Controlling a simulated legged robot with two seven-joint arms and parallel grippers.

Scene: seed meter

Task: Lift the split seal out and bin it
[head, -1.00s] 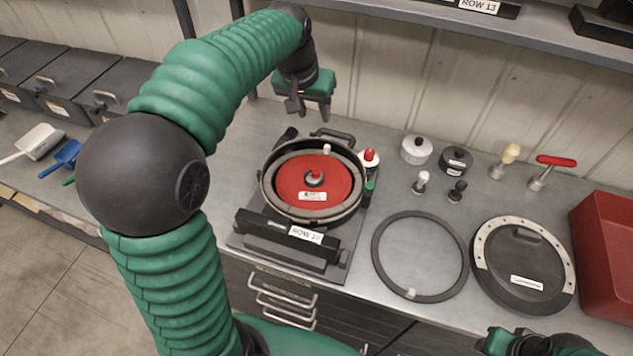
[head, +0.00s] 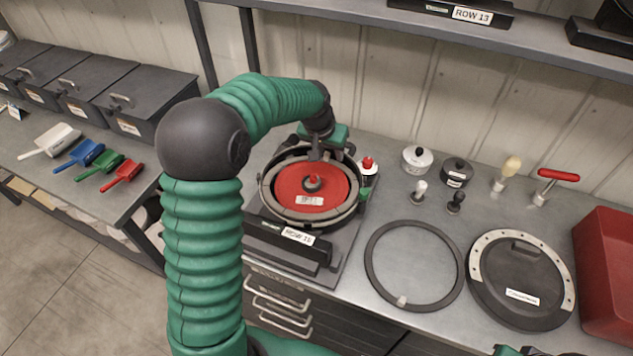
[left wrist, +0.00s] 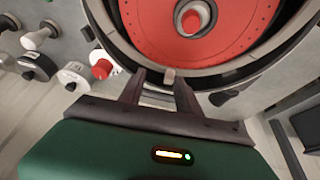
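The seed meter (head: 357,212) stands open on the bench with a red disc (head: 325,186) inside. A grey seal ring (head: 283,207) runs around the disc; I cannot make out its split. A small pale tab (left wrist: 169,76) sits at the ring's far edge in the left wrist view. My left gripper (head: 316,153) is over the meter's far rim, pointing down. In the left wrist view its fingers (left wrist: 158,76) are apart, with the tab between them; contact is unclear. A sliver of my right arm (head: 515,350) shows at the bottom right, fingers hidden.
A red bin (head: 607,268) stands at the right end. A loose dark ring (head: 372,277) and a round dark cover (head: 521,270) lie on the bench between. Small knobs, weights and a red-handled tool (head: 556,175) stand behind. Scoops (head: 88,152) lie at left.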

